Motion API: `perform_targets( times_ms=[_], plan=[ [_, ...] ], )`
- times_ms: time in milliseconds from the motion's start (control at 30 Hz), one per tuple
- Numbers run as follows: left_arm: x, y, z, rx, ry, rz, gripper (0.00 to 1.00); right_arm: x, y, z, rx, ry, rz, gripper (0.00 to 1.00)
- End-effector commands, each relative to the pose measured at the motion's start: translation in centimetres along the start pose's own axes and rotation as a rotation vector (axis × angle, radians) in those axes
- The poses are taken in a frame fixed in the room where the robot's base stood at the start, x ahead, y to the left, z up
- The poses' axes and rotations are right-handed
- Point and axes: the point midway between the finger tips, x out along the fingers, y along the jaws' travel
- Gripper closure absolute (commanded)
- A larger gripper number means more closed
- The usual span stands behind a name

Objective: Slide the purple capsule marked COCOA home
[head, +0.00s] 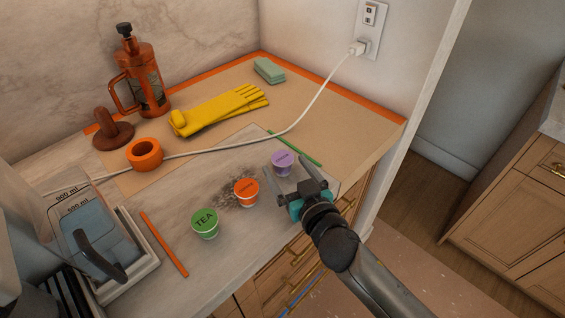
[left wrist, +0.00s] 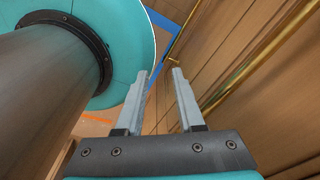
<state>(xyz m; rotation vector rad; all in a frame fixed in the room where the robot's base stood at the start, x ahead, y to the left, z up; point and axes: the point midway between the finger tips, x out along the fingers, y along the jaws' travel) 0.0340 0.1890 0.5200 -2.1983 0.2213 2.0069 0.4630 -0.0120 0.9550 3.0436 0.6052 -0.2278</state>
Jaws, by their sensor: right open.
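The purple capsule (head: 283,158) stands upright on the counter near its front edge; its lid carries small dark lettering that I cannot read for certain. My right gripper (head: 287,166) is open, its fingers close to the capsule's near side, one to the left and one to the right; I cannot tell whether they touch it. An orange capsule (head: 246,187) and a green capsule marked TEA (head: 205,219) stand to its left. My left gripper (left wrist: 159,72) shows only in the left wrist view, open and empty, by the wooden drawer fronts.
A white cable (head: 240,147) crosses the counter to a wall outlet. A green stick (head: 295,148) lies behind the purple capsule. An orange stick (head: 163,244) and a water tank (head: 95,235) are left. Yellow gloves (head: 222,110) and an orange press (head: 145,80) stand back. Dark grounds lie mid-counter.

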Motion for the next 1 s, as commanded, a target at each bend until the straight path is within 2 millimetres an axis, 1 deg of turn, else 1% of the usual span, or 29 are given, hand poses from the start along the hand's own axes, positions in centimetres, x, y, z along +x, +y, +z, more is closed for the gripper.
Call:
perform_targets(
  times_ms=[33,100,233,333,567,1000],
  plan=[
    [0.0,0.0,0.0,0.0,0.0,0.0,0.63,0.7,0.0,-0.3,-0.002,0.002,0.0,0.08],
    [0.1,0.0,0.0,-0.001,0.0,0.0,0.63,1.6,0.0,-0.3,-0.001,0.002,0.0,0.08],
    [0.3,0.0,0.0,-0.001,0.001,0.0,0.63,2.6,-0.1,-0.2,0.0,0.0,0.0,0.08],
    [0.3,0.0,0.0,-0.001,0.001,0.0,0.63,3.0,-0.1,-0.2,0.0,-0.001,-0.001,0.08],
    [0.3,0.0,-0.1,-0.001,0.001,0.0,0.63,3.0,-0.1,-0.2,0.001,-0.001,-0.001,0.09],
    [0.3,0.0,-0.1,-0.001,0.002,0.0,0.63,2.9,-0.1,-0.2,0.001,-0.001,-0.001,0.59]
  ],
)
